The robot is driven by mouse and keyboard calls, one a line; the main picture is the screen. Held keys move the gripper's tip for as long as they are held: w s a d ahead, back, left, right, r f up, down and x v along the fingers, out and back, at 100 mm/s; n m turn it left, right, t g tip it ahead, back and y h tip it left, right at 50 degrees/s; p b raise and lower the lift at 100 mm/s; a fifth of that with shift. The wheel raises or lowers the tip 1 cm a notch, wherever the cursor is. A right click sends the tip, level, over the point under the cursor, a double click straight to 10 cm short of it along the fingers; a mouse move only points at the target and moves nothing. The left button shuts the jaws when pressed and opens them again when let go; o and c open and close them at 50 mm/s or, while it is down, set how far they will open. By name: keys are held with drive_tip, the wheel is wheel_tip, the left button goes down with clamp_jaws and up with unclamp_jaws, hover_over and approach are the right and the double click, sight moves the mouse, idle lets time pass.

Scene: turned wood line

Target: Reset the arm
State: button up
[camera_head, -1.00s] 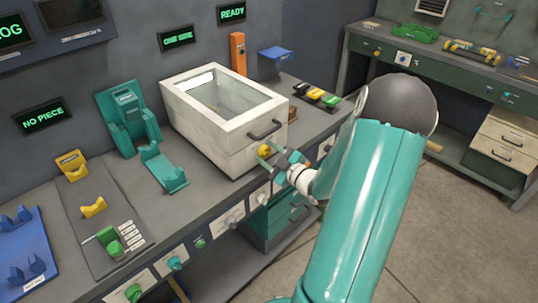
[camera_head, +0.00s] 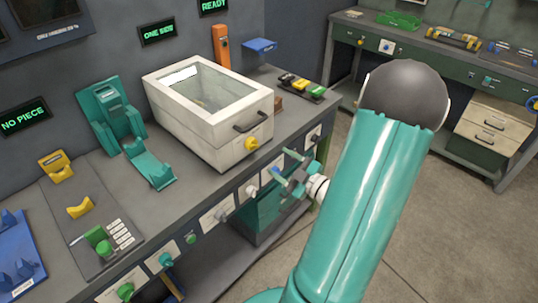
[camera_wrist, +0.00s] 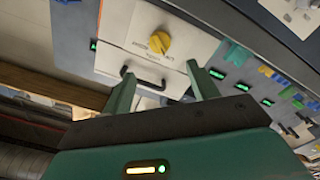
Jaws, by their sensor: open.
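My gripper (camera_head: 285,165) is open and empty in the head view, off the front edge of the bench and below the front of the white glass-lidded box. In the wrist view my gripper (camera_wrist: 162,85) shows two green fingers spread apart with nothing between them. The white box (camera_head: 222,148) stands on the bench with its lid down. Its yellow knob (camera_head: 252,143) and dark handle (camera_head: 250,121) are on the front. The knob also shows in the wrist view (camera_wrist: 159,42), apart from the fingers.
The grey bench (camera_head: 190,208) has knobs and switches along its front. A teal stand (camera_head: 115,118), a yellow cradle (camera_head: 80,207) and a blue plate (camera_head: 15,250) are at left. A green workbench (camera_head: 440,58) stands at back right. Open floor (camera_head: 420,220) lies at right.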

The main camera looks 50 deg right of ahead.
drive_tip(key=s, duration=0.2)
drive_tip(key=shift+s, duration=0.3)
idle(0.4)
